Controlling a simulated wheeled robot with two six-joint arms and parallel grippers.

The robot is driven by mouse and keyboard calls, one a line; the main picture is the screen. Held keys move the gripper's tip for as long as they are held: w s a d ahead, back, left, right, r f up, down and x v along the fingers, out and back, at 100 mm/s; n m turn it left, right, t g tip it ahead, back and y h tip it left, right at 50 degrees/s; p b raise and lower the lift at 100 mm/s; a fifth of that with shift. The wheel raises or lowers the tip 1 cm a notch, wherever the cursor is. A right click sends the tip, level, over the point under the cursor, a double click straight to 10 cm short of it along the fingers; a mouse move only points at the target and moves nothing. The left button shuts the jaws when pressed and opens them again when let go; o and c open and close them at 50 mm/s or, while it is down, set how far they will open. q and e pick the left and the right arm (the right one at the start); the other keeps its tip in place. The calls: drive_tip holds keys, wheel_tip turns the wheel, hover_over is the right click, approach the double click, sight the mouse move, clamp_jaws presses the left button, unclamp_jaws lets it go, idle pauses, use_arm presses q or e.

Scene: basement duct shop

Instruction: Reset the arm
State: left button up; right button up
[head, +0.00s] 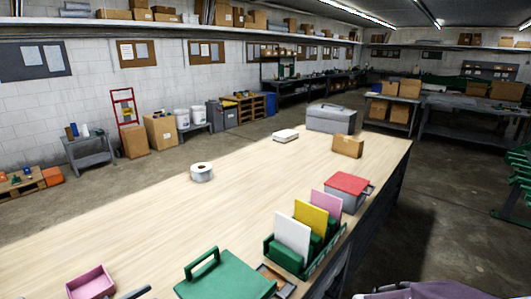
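Neither gripper can be made out in the head view. A lavender and dark grey shape shows at the bottom right edge, and I cannot tell whether it is part of my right arm. A small dark piece (135,293) pokes in at the bottom edge beside a pink open box (91,283); I cannot tell what it belongs to. The long wooden workbench (150,235) fills the foreground.
On the bench are a green case (225,278), a green rack (290,258) with white, yellow and pink panels, a red-lidded grey box (347,186), a tape roll (202,172), a cardboard box (348,146) and a grey toolbox (331,119). The bench's left-middle is clear.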

use_arm(q)
drive_tip(key=w+d+r+m+g+h, duration=0.25)
drive_tip(key=d+r+m+g, duration=0.45)
drive_tip(key=d, duration=0.6)
drive_tip(key=s+d+r+m+g, duration=0.2)
drive_tip(key=s+d+m+g, duration=0.25)
drive_tip(key=d, duration=0.55)
drive_tip(key=s+d+f+m+g+y, duration=0.2)
drive_tip(key=s+m+y, duration=0.25)
drive_tip(key=s, duration=0.25)
drive_tip(key=s+d+f+m+g+y, duration=0.25)
drive_tip(key=s+y, duration=0.25)
drive_tip(key=s, duration=0.3)
drive_tip(key=a+f+m+t+y, duration=0.2)
drive_tip(key=a+m, duration=0.1)
drive_tip(key=a, duration=0.2)
drive_tip(key=w+a+f+m+t+y, duration=0.1)
drive_tip(key=a+f+m+t+y, duration=0.1)
drive_tip(key=a, duration=0.4)
drive_tip(key=shift+w+f+m+t+y, duration=0.2)
drive_tip(key=shift+f+m+t+y, duration=0.3)
drive_tip(key=shift+m+y, duration=0.3)
